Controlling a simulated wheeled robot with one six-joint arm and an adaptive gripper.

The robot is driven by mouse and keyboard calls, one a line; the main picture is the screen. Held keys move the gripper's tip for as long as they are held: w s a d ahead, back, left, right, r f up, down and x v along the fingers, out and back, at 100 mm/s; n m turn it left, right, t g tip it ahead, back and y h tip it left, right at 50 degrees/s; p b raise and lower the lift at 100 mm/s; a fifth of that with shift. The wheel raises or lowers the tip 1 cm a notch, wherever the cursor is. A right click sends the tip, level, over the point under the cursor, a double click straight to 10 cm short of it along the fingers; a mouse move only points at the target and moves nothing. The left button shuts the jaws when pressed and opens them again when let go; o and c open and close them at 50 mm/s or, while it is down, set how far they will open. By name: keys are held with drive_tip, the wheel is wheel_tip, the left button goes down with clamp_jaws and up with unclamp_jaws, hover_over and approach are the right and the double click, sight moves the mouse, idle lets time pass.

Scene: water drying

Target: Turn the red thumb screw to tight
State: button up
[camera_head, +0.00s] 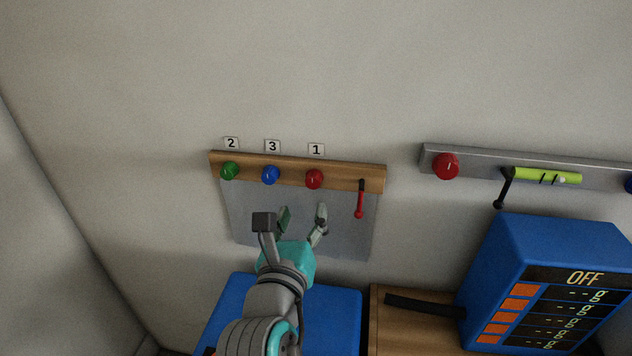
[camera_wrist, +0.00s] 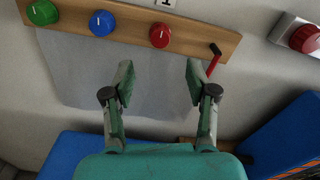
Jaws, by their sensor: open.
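A round red knob (camera_head: 314,179) with a white mark sits under label 1 on the wooden rail (camera_head: 340,177). It also shows in the wrist view (camera_wrist: 159,36), above the gap between my fingertips. A second red knob (camera_head: 445,166) sits on the grey metal rail to the right, and its edge shows in the wrist view (camera_wrist: 305,39). I cannot tell which one is the thumb screw. My gripper (camera_head: 303,212) is open and empty, below the knob under label 1 and apart from it. Its two fingers (camera_wrist: 159,67) point toward the wooden rail.
A green knob (camera_head: 229,171) and a blue knob (camera_head: 270,175) sit left on the wooden rail. A red-handled lever (camera_head: 360,200) hangs right of the red knob. A grey plate (camera_head: 350,225) is below. The metal rail (camera_head: 485,160) holds a yellow-green vial (camera_head: 530,174). A blue OFF box (camera_head: 500,250) stands lower right.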

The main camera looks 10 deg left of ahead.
sight(312, 184)
drive_tip(key=w, duration=0.9)
drive_tip(key=shift+w+d, duration=0.2)
drive_tip(key=shift+w, duration=0.15)
drive_tip(key=shift+c, duration=0.2)
clamp_jaws()
